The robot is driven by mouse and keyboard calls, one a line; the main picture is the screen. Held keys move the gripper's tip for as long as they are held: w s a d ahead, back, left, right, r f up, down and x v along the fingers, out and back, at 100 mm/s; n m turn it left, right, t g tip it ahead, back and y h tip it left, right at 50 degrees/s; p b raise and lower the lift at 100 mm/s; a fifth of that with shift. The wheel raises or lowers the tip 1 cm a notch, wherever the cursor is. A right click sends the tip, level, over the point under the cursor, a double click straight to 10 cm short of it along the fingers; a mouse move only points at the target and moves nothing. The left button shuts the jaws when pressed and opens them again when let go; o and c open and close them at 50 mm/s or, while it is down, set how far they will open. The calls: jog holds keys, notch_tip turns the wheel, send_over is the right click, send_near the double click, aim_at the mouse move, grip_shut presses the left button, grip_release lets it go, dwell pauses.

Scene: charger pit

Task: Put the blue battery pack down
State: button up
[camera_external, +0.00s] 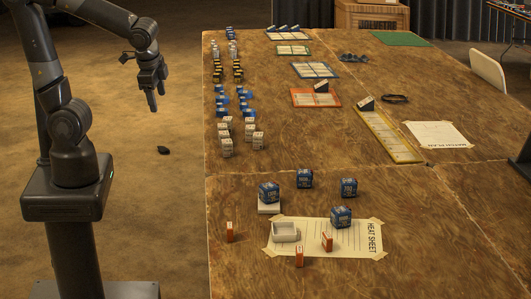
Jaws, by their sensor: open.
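Several blue battery packs stand on the near part of the wooden table. One blue pack (269,191) sits on a small pale block (269,208). Another blue pack (305,178) stands to its right, and a third (348,187) is farther right. A further blue pack (341,216) stands on the upper part of the heat sheet (350,245). My gripper (155,103) hangs off the table's left side, fingers down, open and empty. It is well apart from the packs, and no blue pack is in it.
An open white tray (285,232) sits on the heat sheet's left part. Orange-red boxes (229,232) stand nearby. Rows of small blocks (227,148) line the table's left edge. A yellow-framed board (388,135) lies mid-table. A dark object (163,150) lies on the floor.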

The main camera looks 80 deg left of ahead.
jog(key=s+d+r+n+t+h, duration=0.2)
jog(key=d+r+n+t+h, duration=0.1)
jog(key=r, duration=0.3)
jog(key=shift+d+r+t, duration=0.35)
jog(key=shift+d+t, duration=0.1)
jog(key=shift+t, duration=0.15)
jog(key=shift+o, duration=0.6)
jog(key=shift+s, duration=0.1)
